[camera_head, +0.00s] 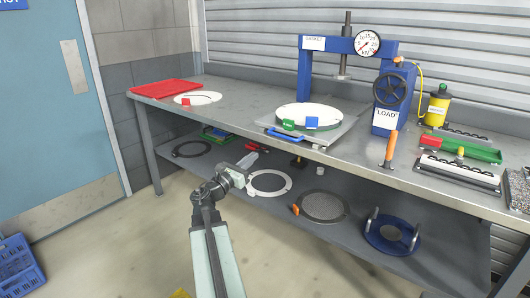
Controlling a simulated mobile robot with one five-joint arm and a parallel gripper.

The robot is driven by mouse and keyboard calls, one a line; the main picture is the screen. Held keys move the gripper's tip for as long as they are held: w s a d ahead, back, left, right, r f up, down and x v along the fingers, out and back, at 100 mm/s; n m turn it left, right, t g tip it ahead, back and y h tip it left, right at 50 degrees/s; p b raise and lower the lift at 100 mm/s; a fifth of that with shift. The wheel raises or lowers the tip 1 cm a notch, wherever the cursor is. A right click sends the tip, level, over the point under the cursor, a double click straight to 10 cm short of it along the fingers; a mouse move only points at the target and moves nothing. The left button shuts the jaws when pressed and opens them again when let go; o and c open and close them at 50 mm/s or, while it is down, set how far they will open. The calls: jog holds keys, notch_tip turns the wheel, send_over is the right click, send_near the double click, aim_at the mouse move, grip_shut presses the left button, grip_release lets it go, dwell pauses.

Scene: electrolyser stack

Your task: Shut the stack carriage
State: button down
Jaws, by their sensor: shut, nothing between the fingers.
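The stack carriage (345,132) is a flat grey plate with a blue handle (285,136) at its front left. It sits on the bench, standing out in front of the blue press (345,46). A round white-topped stack (309,113) lies on it, with a green tag (289,125) and a blue tag (312,123) at its front. My gripper (250,157) is shut and empty. In the picture it is below and left of the handle, in front of the bench, and apart from the handle.
The bench top (235,94) is clear left of the carriage. A red tray (166,88) and white disc (198,98) lie farther left. An orange-handled tool (390,148) stands at right, near a green tray (470,149). The lower shelf (345,240) holds several ring-shaped parts.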

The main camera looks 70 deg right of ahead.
jog(key=p+x, duration=0.2)
jog(key=x, duration=1.1)
jog(key=shift+s+d, duration=0.1)
jog(key=shift+d, duration=0.1)
